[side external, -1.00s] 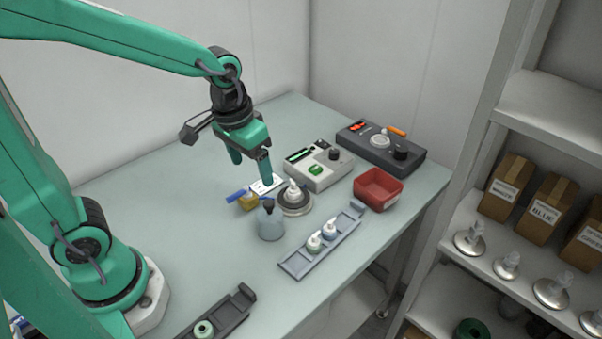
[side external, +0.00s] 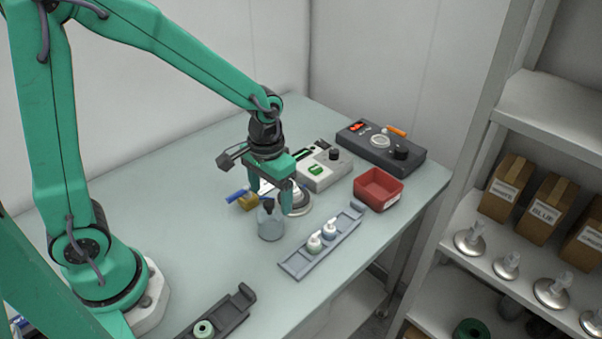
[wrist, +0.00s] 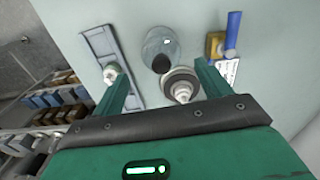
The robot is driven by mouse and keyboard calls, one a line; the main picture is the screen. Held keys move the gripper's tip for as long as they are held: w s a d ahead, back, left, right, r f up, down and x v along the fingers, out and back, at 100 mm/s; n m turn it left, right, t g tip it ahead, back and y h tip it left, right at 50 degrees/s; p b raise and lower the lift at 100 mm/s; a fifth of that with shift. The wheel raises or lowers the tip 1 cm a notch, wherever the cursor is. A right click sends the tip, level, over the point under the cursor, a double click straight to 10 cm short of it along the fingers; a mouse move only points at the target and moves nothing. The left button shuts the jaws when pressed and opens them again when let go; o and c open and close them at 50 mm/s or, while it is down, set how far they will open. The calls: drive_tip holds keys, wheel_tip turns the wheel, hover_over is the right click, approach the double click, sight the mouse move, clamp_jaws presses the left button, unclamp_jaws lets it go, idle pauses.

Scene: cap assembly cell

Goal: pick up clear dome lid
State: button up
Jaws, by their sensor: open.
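The clear dome lid (side external: 271,226) is a bluish see-through dome with a dark knob on top, standing on the table. In the wrist view the dome (wrist: 158,44) lies just beyond my fingertips, its dark knob showing between them. My gripper (side external: 271,198) is open and pointed down, with its fingers above or around the knob. The wrist view shows the two green fingers of my gripper (wrist: 163,74) spread apart with nothing held. Whether the fingers are level with the knob I cannot tell.
A round base with a white nozzle (wrist: 181,90) stands close beside the dome. A grey rack (side external: 300,262) with two small bottles is at its right. An amber block (side external: 249,202) with a blue handle is behind-left. A red bin (side external: 378,190) stands farther right. The left table area is clear.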

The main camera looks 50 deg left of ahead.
sight(270, 201)
drive_tip(key=shift+f, duration=0.4)
drive_tip(key=shift+a+f, duration=0.1)
drive_tip(key=shift+f, duration=2.45)
drive_tip(key=c, duration=1)
drive_tip(key=shift+r, duration=0.1)
